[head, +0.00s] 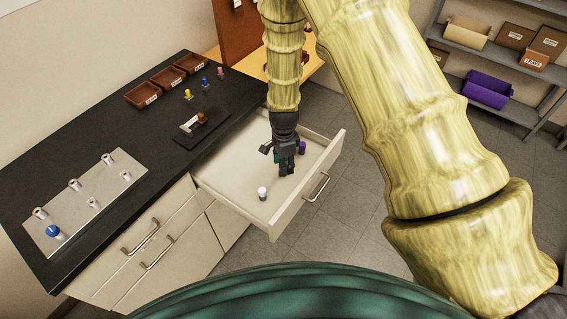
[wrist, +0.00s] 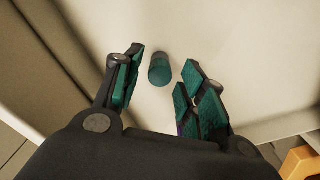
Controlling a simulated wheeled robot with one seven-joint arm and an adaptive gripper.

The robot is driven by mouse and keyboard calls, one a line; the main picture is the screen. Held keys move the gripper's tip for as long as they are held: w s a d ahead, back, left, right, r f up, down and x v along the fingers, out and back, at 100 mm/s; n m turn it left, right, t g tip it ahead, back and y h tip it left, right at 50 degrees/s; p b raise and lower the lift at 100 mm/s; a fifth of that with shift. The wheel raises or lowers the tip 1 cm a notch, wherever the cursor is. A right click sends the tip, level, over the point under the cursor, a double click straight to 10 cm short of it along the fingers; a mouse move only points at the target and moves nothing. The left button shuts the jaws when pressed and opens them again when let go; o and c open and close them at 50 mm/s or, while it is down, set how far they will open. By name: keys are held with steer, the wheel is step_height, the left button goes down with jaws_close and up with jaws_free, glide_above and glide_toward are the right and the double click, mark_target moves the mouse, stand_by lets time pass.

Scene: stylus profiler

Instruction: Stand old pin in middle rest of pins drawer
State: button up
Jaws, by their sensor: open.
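My gripper (head: 286,168) is low inside the open pins drawer (head: 228,184), its fingers pointing down. In the wrist view my gripper (wrist: 158,85) is open, with a gap between its teal-padded fingers. A teal pin (wrist: 158,69), likely the old pin, appears upright on the pale drawer floor. It shows in the gap near the fingertips, apart from both fingers. In the head view my gripper hides most or all of it. A white pin (head: 262,193) stands nearer the front of the picture. A purple pin (head: 302,147) stands beyond my gripper. The rests themselves cannot be made out.
The dark counter (head: 130,130) carries a metal plate (head: 85,205) with several posts and a blue-topped pin (head: 53,231). A small profiler-like device (head: 200,126), coloured pins (head: 205,85) and red-brown trays (head: 167,78) stand farther back.

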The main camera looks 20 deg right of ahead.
steer(key=shift+r+p, duration=2.1)
steer(key=shift+r, duration=1.25)
step_height(320, 180, up, 12)
